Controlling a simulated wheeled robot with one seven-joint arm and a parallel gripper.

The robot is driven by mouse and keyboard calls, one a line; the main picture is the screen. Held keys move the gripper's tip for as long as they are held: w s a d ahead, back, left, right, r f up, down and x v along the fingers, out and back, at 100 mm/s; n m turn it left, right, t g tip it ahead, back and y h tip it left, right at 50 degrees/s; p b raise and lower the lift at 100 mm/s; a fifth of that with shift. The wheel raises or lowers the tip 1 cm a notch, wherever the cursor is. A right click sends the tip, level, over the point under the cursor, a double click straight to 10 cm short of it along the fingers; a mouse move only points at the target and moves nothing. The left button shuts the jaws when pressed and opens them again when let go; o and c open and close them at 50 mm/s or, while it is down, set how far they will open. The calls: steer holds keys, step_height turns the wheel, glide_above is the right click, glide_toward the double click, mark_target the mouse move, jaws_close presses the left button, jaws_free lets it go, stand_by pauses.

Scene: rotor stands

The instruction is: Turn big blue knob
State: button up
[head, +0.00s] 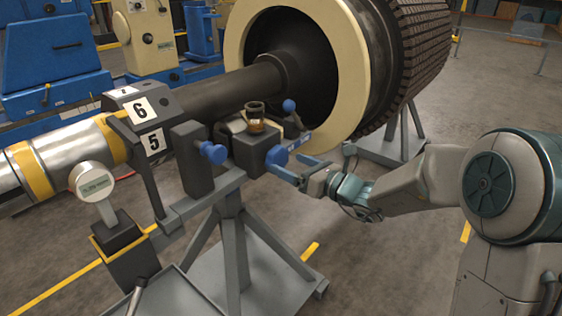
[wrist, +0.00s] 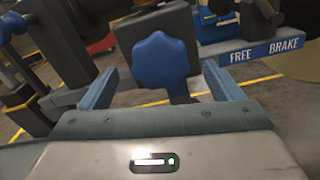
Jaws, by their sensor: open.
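The big blue knob (wrist: 160,60) is lobed and sits on the face of a dark block. In the wrist view it is centred between my gripper's two blue fingers, with a gap on each side. My gripper (wrist: 160,72) is open and holds nothing. In the head view the knob (head: 276,155) shows at the right side of the dark block on the stand, and my gripper (head: 285,164) points at it from the right. I cannot tell how deep the knob lies between the fingers.
A bar marked FREE and BRAKE (wrist: 264,51) is right of the knob. Another blue knob (head: 213,152) and a blue ball-ended lever (head: 289,105) are on the stand. The rotor shaft (head: 215,98) and a cream ring (head: 351,80) are behind.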

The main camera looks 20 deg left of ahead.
mark_target(281, 162)
steer(key=shift+x, duration=2.15)
steer(key=c, duration=1)
steer(key=shift+f+n+b, duration=0.1)
steer(key=shift+n+b, duration=0.2)
steer(key=shift+b, duration=0.25)
steer(key=shift+f+n+b, duration=0.15)
steer(key=shift+n+b, duration=0.35)
steer(key=shift+b, duration=0.35)
steer(key=n+b, duration=0.2)
steer(key=b, duration=0.1)
steer(key=shift+s+f+b, duration=0.1)
steer(key=shift+f+b, duration=0.05)
steer(key=shift+b, duration=0.15)
steer(key=n+b, duration=0.3)
steer(key=b, duration=0.1)
steer(key=n+b, duration=0.2)
steer(key=shift+r+b, duration=0.2)
steer(key=shift+b, duration=0.2)
